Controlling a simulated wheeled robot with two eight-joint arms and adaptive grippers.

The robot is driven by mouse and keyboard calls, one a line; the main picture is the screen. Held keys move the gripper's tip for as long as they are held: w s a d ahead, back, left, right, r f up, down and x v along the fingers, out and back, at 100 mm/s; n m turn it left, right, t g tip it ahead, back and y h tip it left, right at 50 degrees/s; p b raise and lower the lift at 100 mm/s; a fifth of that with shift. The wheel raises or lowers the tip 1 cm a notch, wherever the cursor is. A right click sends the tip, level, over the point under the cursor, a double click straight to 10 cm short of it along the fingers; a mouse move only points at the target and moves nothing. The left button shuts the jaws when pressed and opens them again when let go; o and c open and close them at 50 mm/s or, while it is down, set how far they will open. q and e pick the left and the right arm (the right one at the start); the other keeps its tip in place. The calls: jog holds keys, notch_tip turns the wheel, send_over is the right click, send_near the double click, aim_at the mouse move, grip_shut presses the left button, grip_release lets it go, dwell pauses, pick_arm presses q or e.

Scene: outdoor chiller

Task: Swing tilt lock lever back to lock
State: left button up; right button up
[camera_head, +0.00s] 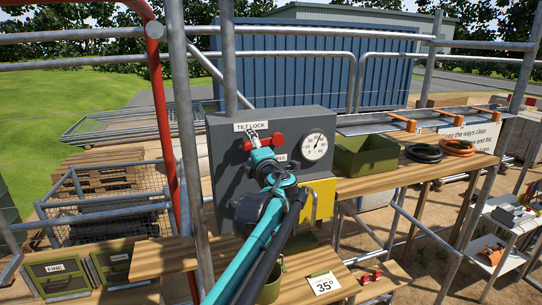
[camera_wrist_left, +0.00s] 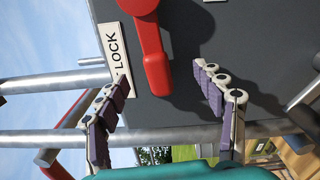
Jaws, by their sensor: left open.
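The red tilt lock lever (camera_head: 277,139) is on the front of a grey box (camera_head: 228,160), under a white TILT LOCK label (camera_head: 258,126). In the left wrist view the lever (camera_wrist_left: 150,50) hangs down from the top, its rounded end between the fingertips. My left gripper (camera_wrist_left: 161,78) is open, its two fingers spread on either side of the lever end, with no clear contact. A white LOCK plate (camera_wrist_left: 114,45) shows left of the lever. In the head view my teal left arm and gripper (camera_head: 262,148) hide part of the lever and a second label.
A round dial (camera_head: 315,146) is right of the lever, with a yellow panel (camera_head: 320,197) below. A green bin (camera_head: 366,154) and hose coils (camera_head: 424,153) sit on the wooden shelf at right. Scaffold poles (camera_head: 184,120) and a red post (camera_head: 160,90) stand close at left.

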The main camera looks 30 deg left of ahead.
pick_arm(q)
jog(key=v, duration=0.7)
jog(key=shift+p, duration=0.35)
jog(key=shift+d, duration=0.1)
